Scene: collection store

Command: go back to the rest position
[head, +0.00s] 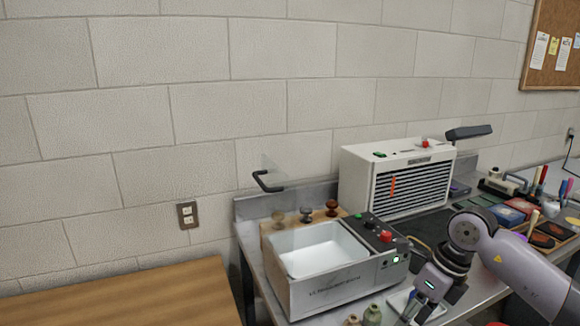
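My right arm comes in from the right over the metal bench. Its wrist points down, and my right gripper (418,312) is at the bottom edge, over or beside a small white tray (398,301). The fingers are small, dark and partly cut off by the frame, so I cannot tell whether they are open or shut or hold anything. My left gripper and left arm are not in view.
Left of my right gripper stands an open ultrasonic-type bath (318,285) with a control panel. Behind are a white louvred unit (395,178) and stamp-like knobs (306,214). Small bottles (372,315) are close by. A wooden table (130,295) at left is bare.

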